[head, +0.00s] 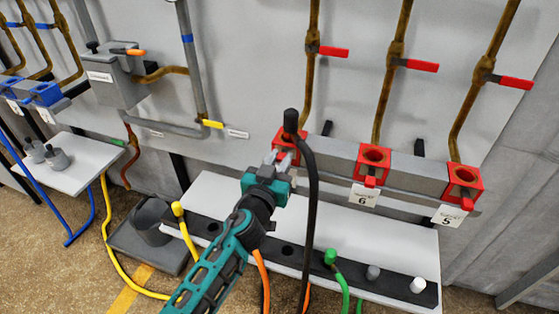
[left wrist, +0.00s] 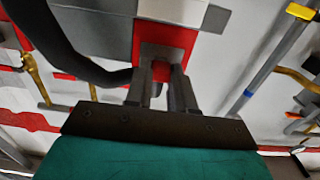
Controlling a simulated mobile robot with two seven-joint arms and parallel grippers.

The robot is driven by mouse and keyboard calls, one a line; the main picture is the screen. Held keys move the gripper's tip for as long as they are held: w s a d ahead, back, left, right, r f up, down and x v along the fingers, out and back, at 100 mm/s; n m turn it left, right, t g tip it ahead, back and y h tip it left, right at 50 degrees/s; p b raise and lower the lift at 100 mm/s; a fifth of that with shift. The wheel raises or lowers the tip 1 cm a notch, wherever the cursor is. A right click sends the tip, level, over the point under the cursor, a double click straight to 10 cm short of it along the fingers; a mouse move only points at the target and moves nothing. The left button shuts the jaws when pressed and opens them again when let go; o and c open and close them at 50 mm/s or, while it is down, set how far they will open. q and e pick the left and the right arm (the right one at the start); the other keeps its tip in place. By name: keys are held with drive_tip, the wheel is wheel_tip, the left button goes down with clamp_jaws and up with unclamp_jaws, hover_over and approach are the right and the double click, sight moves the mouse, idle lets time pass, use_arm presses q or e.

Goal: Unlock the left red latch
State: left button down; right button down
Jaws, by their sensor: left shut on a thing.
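The left red latch sits on the front of the left red socket block (head: 279,134), at the left end of the grey rail. My left gripper (head: 279,158) is at the front of this block and shut on the latch, which its fingers mostly hide. In the left wrist view, the two fingers (left wrist: 163,88) reach up to the red block (left wrist: 178,42). A black hose (head: 309,180) with a black end stands at the top of this block and hangs down beside my gripper. My right gripper is not in view.
Two more red blocks, the middle one (head: 374,155) and the right one (head: 465,178), have small red latches and number tags. Red-handled valves (head: 420,65) are above. A white bench (head: 400,240) with colored hoses stands below. The black hose runs close to my gripper.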

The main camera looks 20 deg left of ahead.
use_arm(q)
drive_tip(key=shift+s, duration=0.1)
drive_tip(key=shift+s+f, duration=0.1)
drive_tip(key=shift+s, duration=0.55)
drive_tip(key=c, duration=1)
unclamp_jaws()
drive_tip(key=shift+o, duration=0.2)
drive_tip(key=shift+s+a, duration=0.1)
drive_tip(key=shift+s, duration=0.1)
